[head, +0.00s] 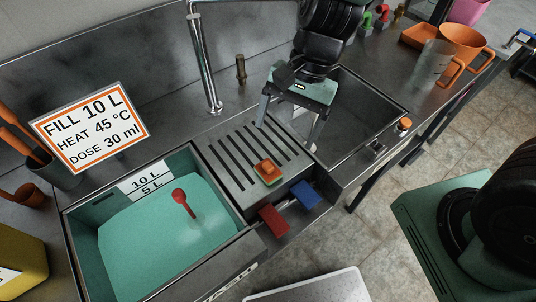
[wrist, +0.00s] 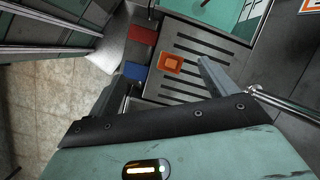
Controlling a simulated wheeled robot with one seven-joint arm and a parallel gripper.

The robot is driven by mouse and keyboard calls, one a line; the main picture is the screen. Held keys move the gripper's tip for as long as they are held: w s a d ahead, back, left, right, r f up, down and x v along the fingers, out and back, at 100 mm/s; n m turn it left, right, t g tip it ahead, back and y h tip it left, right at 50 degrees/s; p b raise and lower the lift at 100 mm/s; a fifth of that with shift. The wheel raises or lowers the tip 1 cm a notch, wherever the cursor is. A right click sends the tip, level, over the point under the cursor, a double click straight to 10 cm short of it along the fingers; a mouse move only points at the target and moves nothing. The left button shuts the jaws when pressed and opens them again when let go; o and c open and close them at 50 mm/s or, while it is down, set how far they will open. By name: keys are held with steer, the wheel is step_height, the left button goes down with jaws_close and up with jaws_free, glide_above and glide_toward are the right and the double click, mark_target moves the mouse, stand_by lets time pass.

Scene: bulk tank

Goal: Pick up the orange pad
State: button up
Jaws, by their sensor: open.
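The orange pad (head: 267,170) is a small square block with a raised piece on top and a greenish layer under it. It sits on the slotted metal drainboard (head: 232,178) between the two basins. In the wrist view the orange pad (wrist: 171,63) lies beyond my fingertips, on the dark slotted board. My gripper (head: 290,128) hangs above the back of the drainboard and the right basin, open and empty. Its fingers also show in the wrist view (wrist: 162,85), spread apart, with the pad ahead and not between them.
Red (head: 273,220) and blue (head: 305,194) blocks sit at the drainboard's front edge. A teal water-filled basin (head: 88,235) with a red floating piece (head: 181,198) lies left; an empty basin (head: 362,110) lies right. A tall faucet (head: 204,60) and a sign (head: 90,128) stand behind.

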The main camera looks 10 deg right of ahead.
steer(key=w+d+f+m+p, duration=0.1)
steer(key=w+d+m+p, duration=0.15)
steer(key=w+m, duration=0.3)
glide_toward(268, 164)
steer(key=shift+m+y, duration=0.3)
steer(key=shift+m, duration=0.05)
steer(key=x, duration=0.5)
steer(key=shift+s+f+b, duration=0.1)
steer(key=shift+s+b, duration=0.2)
steer(key=shift+b, duration=0.1)
steer(key=shift+d+b+x, duration=0.2)
steer(key=shift+b+x, duration=0.1)
steer(key=shift+x, duration=2.2)
steer(key=shift+w+f, duration=0.15)
steer(key=shift+w, duration=0.05)
steer(key=c, duration=1.2)
steer(key=shift+o, duration=0.2)
step_height(268, 164, up, 10)
steer(key=shift+r+p, duration=0.1)
steer(key=shift+p, duration=0.95)
